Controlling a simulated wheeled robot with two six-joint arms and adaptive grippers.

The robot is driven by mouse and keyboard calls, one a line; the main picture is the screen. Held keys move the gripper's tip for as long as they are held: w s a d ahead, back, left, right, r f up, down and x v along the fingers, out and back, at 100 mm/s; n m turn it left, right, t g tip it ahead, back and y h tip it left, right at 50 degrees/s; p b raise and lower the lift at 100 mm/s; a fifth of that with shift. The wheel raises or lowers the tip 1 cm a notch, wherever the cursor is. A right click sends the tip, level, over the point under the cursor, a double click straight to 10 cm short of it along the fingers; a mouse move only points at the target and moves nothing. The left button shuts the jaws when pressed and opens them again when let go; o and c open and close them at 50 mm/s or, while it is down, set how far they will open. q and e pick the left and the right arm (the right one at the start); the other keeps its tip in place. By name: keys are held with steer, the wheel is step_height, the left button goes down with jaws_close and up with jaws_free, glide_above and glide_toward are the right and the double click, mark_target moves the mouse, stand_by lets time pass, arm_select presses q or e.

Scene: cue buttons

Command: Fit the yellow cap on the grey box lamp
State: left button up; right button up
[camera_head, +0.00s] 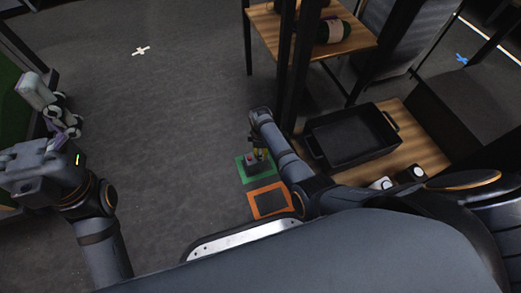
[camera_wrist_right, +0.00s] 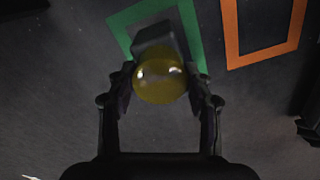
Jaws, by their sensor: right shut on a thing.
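The yellow cap (camera_wrist_right: 160,80) is round, glossy and see-through. My right gripper (camera_wrist_right: 161,83) is shut on it, one finger on each side. The grey box lamp (camera_wrist_right: 153,35) shows just beyond the cap in the right wrist view, inside a green square outline (camera_wrist_right: 193,30). The cap overlaps the box's near part there; I cannot tell whether they touch.
An orange square outline (camera_head: 270,200) lies beside the green one. A black open bin (camera_head: 350,135) stands on a wooden surface to the right, near small white blocks (camera_head: 381,184). A wooden shelf (camera_head: 340,45) with dark posts stands behind. The grey floor at left is clear.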

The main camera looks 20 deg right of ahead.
steer(key=shift+r, duration=0.1)
stand_by(0.3)
steer(key=shift+p, duration=0.4)
steer(key=shift+f+b, duration=0.45)
steer(key=shift+f, duration=0.2)
steer(key=o, duration=0.7)
steer(key=shift+c, duration=0.2)
